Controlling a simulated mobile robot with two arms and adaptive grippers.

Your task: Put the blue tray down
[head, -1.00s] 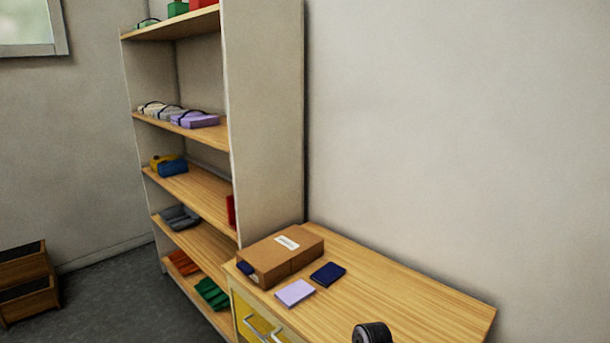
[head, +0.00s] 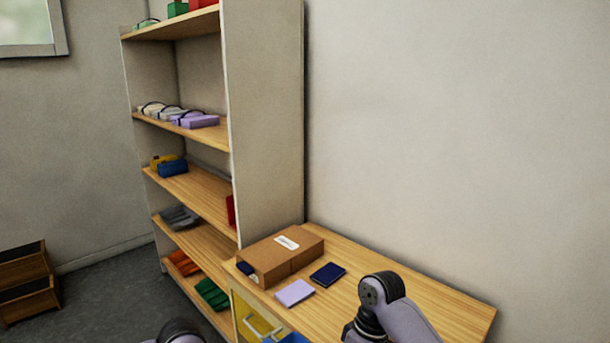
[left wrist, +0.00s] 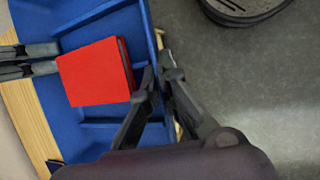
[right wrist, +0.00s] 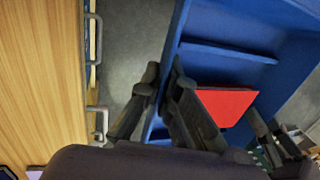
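The blue tray (left wrist: 100,22) fills the left of the left wrist view, with a red flat block (left wrist: 96,72) inside it. The tray also shows in the right wrist view (right wrist: 225,28) and as a small corner at the bottom of the head view (head: 292,339). My left gripper (left wrist: 160,75) is closed around one side wall of the tray. My right gripper (right wrist: 164,80) is closed around the opposite wall. The tray is held up in front of the wooden desk (head: 420,300), apart from its drawer handles. Both grippers are hidden in the head view.
On the desk lie a cardboard box (head: 280,255), a lilac booklet (head: 295,292) and a dark blue booklet (head: 328,273). The desk's right part looks bare behind my right arm. A shelf unit (head: 265,120) stands left of it. A wooden crate (head: 28,280) stands on the floor.

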